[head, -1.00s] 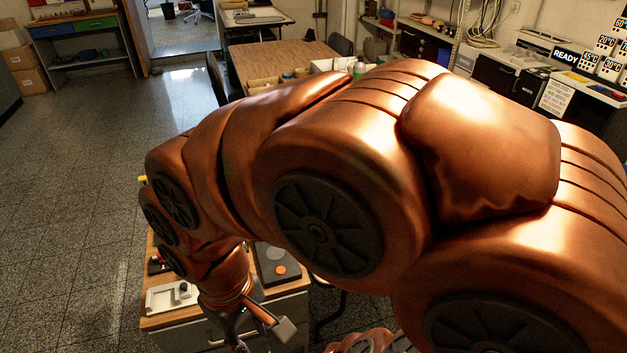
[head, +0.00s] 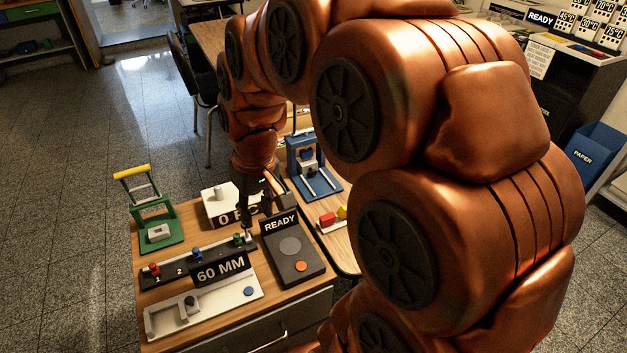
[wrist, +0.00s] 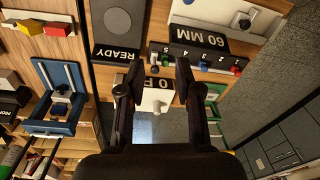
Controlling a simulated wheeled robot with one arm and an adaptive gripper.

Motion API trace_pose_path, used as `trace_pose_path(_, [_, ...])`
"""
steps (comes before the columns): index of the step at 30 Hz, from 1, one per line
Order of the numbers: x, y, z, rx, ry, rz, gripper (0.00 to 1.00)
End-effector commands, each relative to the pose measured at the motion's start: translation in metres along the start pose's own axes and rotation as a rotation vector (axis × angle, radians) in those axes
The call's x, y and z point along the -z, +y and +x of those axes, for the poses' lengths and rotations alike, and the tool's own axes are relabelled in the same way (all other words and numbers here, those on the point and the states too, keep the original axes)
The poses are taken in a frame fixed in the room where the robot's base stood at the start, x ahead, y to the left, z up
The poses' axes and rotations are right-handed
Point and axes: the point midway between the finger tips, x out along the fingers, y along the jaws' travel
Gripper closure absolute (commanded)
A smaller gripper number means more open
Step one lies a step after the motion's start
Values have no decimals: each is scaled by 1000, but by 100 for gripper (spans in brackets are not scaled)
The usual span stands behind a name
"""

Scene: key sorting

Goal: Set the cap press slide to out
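A blue press-like fixture (head: 325,189) with two pale rails and a small block stands right of my gripper. It also shows at left in the wrist view (wrist: 50,127), with a dark knob between the rails. A green frame (head: 158,226) with a yellow handle stands at the left. I cannot tell for sure which is the cap press, nor its slide's setting. My gripper (head: 254,225) points down over the bench, between the row of coloured pegs and the READY box. In the wrist view my gripper (wrist: 156,76) is open, with nothing seen between its fingers.
The black 60 MM strip (head: 157,280) carries several coloured pegs. A white fixture (head: 240,294) lies in front. The READY box (head: 305,271) has an orange button. A white box (head: 213,205) with a partly hidden label stands behind. Red and yellow blocks (head: 327,219) lie at right.

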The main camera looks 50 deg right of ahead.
Motion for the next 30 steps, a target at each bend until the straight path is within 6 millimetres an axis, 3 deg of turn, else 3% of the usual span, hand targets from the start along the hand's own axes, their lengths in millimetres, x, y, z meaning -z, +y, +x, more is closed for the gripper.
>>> trace_pose_path(1, [18,18,17,1,28,22,66])
trace_pose_path(5, [58,65,34,-5,102,63,66])
trace_pose_path(9, [93,126,53,-27,178,112,66])
trace_pose_path(15, [121,215,75,-71,269,178,66])
trace_pose_path(18, [125,246,81,-92,297,201,66])
trace_pose_path(23, [128,274,85,-111,320,220,66])
trace_pose_path(30, [132,279,95,-114,324,222,66])
